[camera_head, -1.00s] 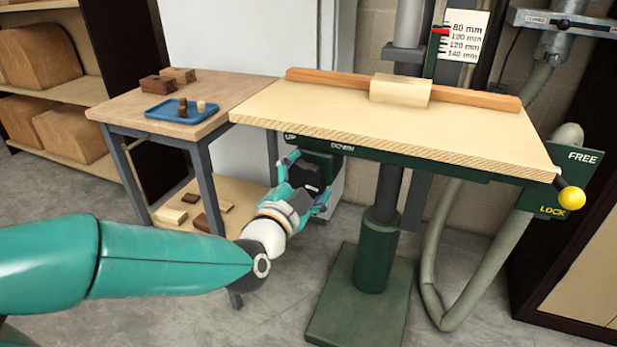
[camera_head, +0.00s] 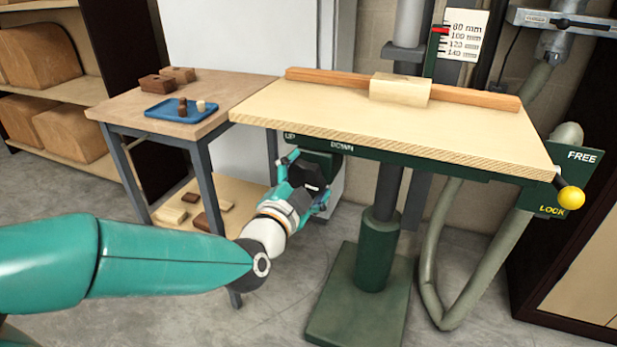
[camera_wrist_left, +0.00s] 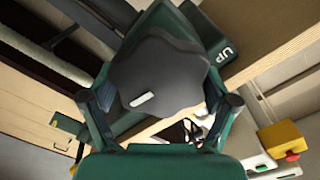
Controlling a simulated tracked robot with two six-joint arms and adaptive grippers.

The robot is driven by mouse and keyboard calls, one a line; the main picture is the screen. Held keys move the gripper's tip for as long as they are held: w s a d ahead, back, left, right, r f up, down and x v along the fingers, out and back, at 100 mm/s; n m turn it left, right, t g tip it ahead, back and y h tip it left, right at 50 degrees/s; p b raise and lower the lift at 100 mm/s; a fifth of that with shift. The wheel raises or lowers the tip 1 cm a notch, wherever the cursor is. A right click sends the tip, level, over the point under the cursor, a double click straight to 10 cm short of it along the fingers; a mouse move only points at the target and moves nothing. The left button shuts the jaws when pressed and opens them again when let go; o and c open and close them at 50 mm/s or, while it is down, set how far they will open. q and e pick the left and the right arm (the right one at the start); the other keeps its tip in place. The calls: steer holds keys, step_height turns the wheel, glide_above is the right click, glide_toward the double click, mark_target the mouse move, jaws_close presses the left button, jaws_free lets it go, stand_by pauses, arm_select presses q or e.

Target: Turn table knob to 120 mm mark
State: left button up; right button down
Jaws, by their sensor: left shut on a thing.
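The dark table knob (camera_wrist_left: 158,75), with a white index mark, fills the middle of the left wrist view below the table front edge. My left gripper (camera_wrist_left: 160,110) is shut on it, with fingers on both sides; in the head view the gripper (camera_head: 305,180) sits under the table's front left, near the UP and DOWN labels. The mm scale (camera_head: 462,38) stands behind the table (camera_head: 330,108), and its red pointer (camera_head: 440,30) is near the upper marks, between 80 and 100 mm. My right gripper is not in view.
A wooden block (camera_head: 400,90) rests against the fence (camera_head: 480,97) on the table. A yellow-knobbed lock lever (camera_head: 571,197) is at the right, near LOCK. A side table (camera_head: 225,90) with a blue tray (camera_head: 180,110) stands left.

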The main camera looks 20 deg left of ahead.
arm_select(q)
steer(key=o, duration=0.9)
steer(key=shift+w+a+r, duration=0.1)
steer(key=shift+a+r, duration=0.25)
steer(key=shift+r, duration=0.15)
steer(key=shift+s, duration=1.45)
steer(key=s+b, duration=0.2)
steer(key=s, duration=0.3)
steer(key=s+b, duration=0.3)
steer(key=s, duration=0.3)
steer(key=s+b, duration=0.3)
steer(key=s, duration=0.2)
steer(key=shift+s+d+f, duration=0.2)
steer(key=shift+s+d, duration=0.15)
steer(key=shift+s, duration=0.05)
steer(key=shift+r, duration=0.1)
